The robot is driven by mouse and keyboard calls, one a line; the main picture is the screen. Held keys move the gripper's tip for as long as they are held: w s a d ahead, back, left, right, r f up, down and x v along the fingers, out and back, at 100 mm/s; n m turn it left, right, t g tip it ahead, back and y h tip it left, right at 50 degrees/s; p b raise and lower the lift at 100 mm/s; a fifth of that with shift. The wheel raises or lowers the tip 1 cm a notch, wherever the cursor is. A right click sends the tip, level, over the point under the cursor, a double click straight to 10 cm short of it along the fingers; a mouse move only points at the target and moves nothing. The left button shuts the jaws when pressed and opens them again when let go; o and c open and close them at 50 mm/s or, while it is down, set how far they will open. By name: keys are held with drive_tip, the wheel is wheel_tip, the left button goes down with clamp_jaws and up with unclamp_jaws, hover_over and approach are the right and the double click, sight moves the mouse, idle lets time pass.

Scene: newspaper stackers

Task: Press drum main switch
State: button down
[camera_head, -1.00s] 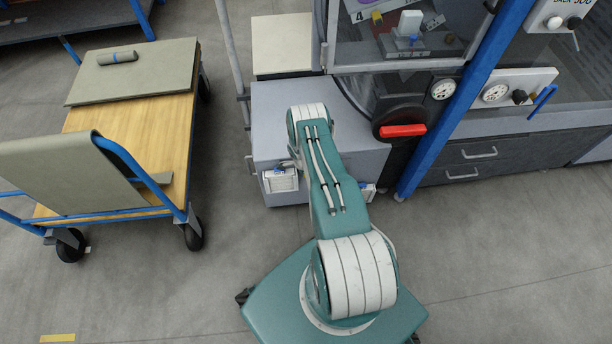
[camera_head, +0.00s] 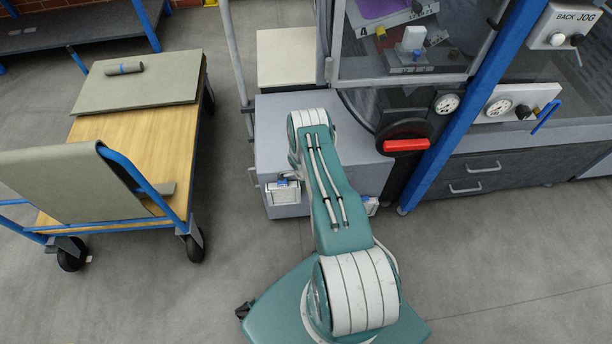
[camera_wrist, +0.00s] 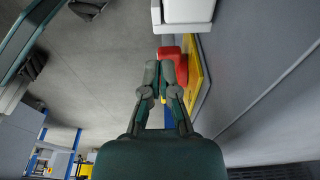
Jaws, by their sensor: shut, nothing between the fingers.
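In the wrist view, a red switch part (camera_wrist: 170,51) sits on a yellow plate (camera_wrist: 196,85) fixed to a grey panel. This red-and-yellow fitting looks like the drum main switch, but I see no label. My gripper (camera_wrist: 166,66) is shut and empty, with its fingertips right at the red part and overlapping its lower edge in the picture. I cannot tell whether they touch it. In the head view my arm hides the gripper and this fitting. A red handle on a black round mount (camera_head: 405,145) shows on the machine there.
A white box (camera_wrist: 188,10) juts from the panel just above the switch in the wrist view. The machine's grey cabinet (camera_head: 275,130) stands ahead in the head view. A trolley with a wooden deck (camera_head: 150,140) is at left. The floor at lower right is clear.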

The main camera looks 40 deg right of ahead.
wheel_tip(320, 180, up, 10)
drive_tip(key=w+a, duration=0.1)
drive_tip(key=shift+f, duration=0.2)
idle(0.4)
